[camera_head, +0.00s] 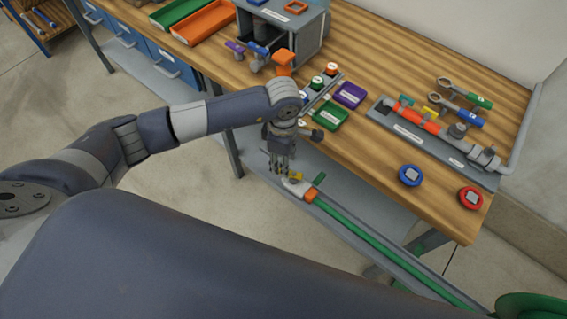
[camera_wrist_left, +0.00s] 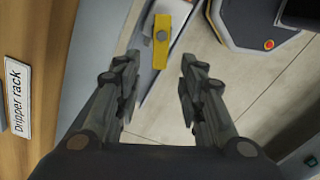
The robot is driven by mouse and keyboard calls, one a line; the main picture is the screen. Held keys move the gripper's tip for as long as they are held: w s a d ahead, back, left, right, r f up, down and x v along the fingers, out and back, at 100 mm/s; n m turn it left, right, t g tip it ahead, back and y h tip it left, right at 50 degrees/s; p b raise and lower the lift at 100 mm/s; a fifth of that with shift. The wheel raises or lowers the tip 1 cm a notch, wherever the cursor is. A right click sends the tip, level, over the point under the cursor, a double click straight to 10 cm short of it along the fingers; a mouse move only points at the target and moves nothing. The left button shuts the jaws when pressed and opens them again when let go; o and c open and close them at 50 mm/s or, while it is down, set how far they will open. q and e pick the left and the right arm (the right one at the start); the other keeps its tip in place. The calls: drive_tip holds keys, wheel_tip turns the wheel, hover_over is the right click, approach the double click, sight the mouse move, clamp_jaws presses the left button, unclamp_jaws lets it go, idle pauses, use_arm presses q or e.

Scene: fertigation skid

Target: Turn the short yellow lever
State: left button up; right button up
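A short yellow lever (camera_head: 297,177) sits at the near end of a pipe with an orange collar and a green length, in front of the bench. In the left wrist view the yellow lever (camera_wrist_left: 161,50) shows a grey bolt and lies just beyond the gap between the fingertips. My left gripper (camera_head: 280,168) points down right beside the lever. In the left wrist view its fingers (camera_wrist_left: 160,75) are apart with nothing between them, so it is open. From the head, the gripper's fingers are close to the lever; contact cannot be told. My right gripper is in neither view.
The wooden bench (camera_head: 385,165) stands behind, its edge close to my left wrist. On it are a green tray (camera_head: 331,115), a purple tray (camera_head: 349,94) and a pipe board with another yellow lever (camera_head: 429,112). A green pipe (camera_head: 375,244) runs toward the lower right.

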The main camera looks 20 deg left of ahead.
sight(290, 176)
use_arm(q)
drive_tip(key=shift+f, duration=2.05)
clamp_jaws()
